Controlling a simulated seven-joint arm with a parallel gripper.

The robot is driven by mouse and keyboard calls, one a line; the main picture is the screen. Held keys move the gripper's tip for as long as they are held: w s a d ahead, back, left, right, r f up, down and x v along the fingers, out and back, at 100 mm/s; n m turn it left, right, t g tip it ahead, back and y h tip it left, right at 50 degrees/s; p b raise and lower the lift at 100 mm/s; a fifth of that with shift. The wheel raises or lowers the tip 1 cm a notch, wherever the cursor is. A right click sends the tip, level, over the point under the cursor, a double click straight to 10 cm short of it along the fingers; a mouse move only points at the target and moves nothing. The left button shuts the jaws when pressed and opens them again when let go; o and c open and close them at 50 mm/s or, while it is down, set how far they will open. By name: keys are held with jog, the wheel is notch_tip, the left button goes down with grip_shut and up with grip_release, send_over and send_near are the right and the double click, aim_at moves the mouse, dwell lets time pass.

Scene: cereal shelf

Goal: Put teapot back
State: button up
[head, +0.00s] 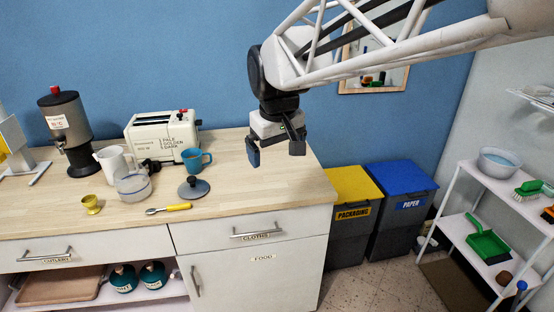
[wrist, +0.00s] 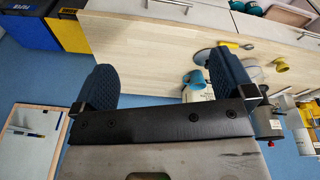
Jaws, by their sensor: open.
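My gripper (head: 275,150) is open and empty, above the right part of the wooden counter; its two dark blue fingers also show in the wrist view (wrist: 163,85). No vessel is clearly recognisable as the teapot. A clear, rounded glass vessel (head: 133,187) stands on the counter left of my gripper and may be it. A white jug (head: 112,161) stands just behind it. A dark grey-blue lid with a knob (head: 193,188) lies to the right of the glass vessel, apart from it. My gripper touches none of them.
A cream toaster (head: 160,135), blue mug (head: 193,160), yellow cup (head: 92,204), yellow-handled spoon (head: 168,209) and tall dispenser (head: 68,130) crowd the counter (head: 270,185)'s left part. Its right end is clear. An open shelf (head: 85,303) below holds teal canisters. Bins (head: 402,205) stand right.

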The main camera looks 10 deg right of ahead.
jog(key=s+d+f+m, duration=0.2)
jog(key=s+d+f, duration=0.1)
jog(key=s, duration=0.7)
jog(key=s+d+f+m, duration=0.2)
jog(key=s+d+f, duration=0.2)
jog(key=s, duration=0.6)
jog(key=shift+s+d+f, duration=0.2)
jog(key=shift+f, duration=0.2)
